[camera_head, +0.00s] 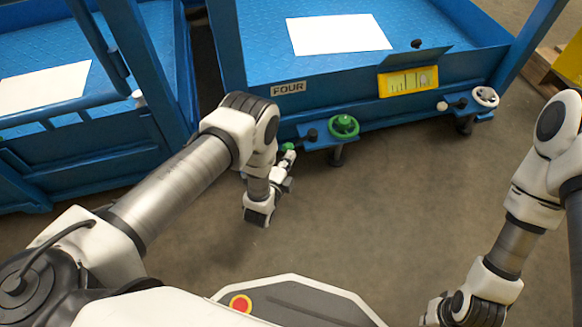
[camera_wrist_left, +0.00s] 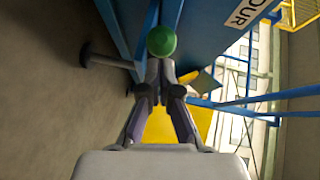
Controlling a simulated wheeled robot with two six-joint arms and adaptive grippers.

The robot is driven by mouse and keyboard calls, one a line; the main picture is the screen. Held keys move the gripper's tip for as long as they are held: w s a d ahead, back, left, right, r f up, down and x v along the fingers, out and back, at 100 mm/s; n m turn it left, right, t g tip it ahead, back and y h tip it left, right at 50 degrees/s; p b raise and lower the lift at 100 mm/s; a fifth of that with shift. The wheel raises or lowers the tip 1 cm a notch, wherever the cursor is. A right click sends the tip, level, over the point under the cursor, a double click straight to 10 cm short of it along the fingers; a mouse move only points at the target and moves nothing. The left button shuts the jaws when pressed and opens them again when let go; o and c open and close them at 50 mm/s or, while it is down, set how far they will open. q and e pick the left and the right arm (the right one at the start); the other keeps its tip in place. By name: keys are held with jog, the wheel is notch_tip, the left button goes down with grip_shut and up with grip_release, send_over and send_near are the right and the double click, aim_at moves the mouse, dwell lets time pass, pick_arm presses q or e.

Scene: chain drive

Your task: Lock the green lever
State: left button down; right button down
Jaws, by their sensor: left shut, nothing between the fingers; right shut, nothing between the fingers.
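A lever with a round green knob (camera_head: 288,147) sticks out at the front edge of the blue cart marked FOUR, left of a green handwheel (camera_head: 344,125). My left gripper (camera_head: 289,160) is just in front of the knob, its fingers small and partly hidden by my wrist. In the left wrist view the green knob (camera_wrist_left: 161,41) stands straight beyond the fingertips (camera_wrist_left: 160,74). The fingers are together with nothing between them; I cannot tell whether they touch the knob. My right gripper (camera_head: 434,312) is low at the right, partly cut off by the frame edge, shut and away from the cart.
The blue cart (camera_head: 300,108) carries a white sheet (camera_head: 338,34) and a yellow plate (camera_head: 408,81). A white handwheel (camera_head: 486,96) sits at its right corner. Another blue cart (camera_head: 70,160) stands at the left. The floor (camera_head: 370,210) between my arms is clear.

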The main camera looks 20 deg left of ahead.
pick_arm(q)
jog(key=w+a, duration=0.1)
jog(key=a, duration=0.1)
jog(key=w+a+p, duration=0.1)
jog(key=a, duration=0.1)
jog(key=shift+w, duration=0.1)
pick_arm(e)
jog(key=shift+r, duration=0.45)
